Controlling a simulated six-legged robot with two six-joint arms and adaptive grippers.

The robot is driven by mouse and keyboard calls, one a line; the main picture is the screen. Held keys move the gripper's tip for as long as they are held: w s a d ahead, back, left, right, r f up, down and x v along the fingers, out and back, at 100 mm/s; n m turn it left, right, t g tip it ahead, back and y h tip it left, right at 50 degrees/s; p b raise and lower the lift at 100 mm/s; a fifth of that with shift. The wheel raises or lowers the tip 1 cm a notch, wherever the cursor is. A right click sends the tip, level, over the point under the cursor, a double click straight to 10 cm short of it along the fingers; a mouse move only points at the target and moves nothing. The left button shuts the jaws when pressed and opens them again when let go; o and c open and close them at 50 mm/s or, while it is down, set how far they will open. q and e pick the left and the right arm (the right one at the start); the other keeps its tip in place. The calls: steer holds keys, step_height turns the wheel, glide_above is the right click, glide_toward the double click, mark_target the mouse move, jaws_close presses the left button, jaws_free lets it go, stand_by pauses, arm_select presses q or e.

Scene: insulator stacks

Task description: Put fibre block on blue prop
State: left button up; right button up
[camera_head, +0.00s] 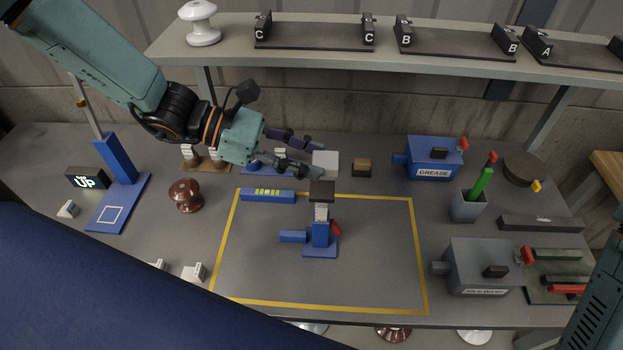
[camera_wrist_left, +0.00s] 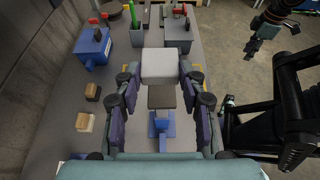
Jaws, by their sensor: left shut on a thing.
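A pale grey block (camera_head: 325,162), which I take to be the fibre block, sits between the fingertips of my left gripper (camera_head: 317,157). The gripper is shut on it, and the block also shows in the left wrist view (camera_wrist_left: 160,65). The blue prop (camera_head: 320,236) stands upright in the yellow-outlined area, with a pale ribbed neck and a flat dark top. In the left wrist view the prop's dark top (camera_wrist_left: 161,97) lies below the block, apart from it. Dark parts at the right of that view may be my right arm; its jaws are unclear.
A blue level bar (camera_head: 267,195) lies left of the prop. A tan-and-dark block (camera_head: 361,167) is behind it. The GREASE box (camera_head: 433,158), a cup with a green tool (camera_head: 468,206) and a grey box (camera_head: 483,267) stand right. A shelf (camera_head: 390,52) overhangs the back.

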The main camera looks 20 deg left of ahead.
arm_select(q)
steer(key=f, duration=0.2)
steer(key=f+b, duration=0.1)
steer(key=f, duration=0.2)
steer(key=shift+s+a+f, duration=0.2)
steer(key=shift+f, duration=0.15)
steer(key=o, duration=0.7)
steer(key=shift+s+d+r, duration=0.1)
steer(key=shift+d, duration=0.1)
steer(key=shift+o, duration=1.2)
steer(key=shift+w, duration=0.25)
steer(key=shift+w+a+f, duration=0.1)
steer(key=shift+a+f, duration=0.05)
steer(key=shift+f, duration=0.05)
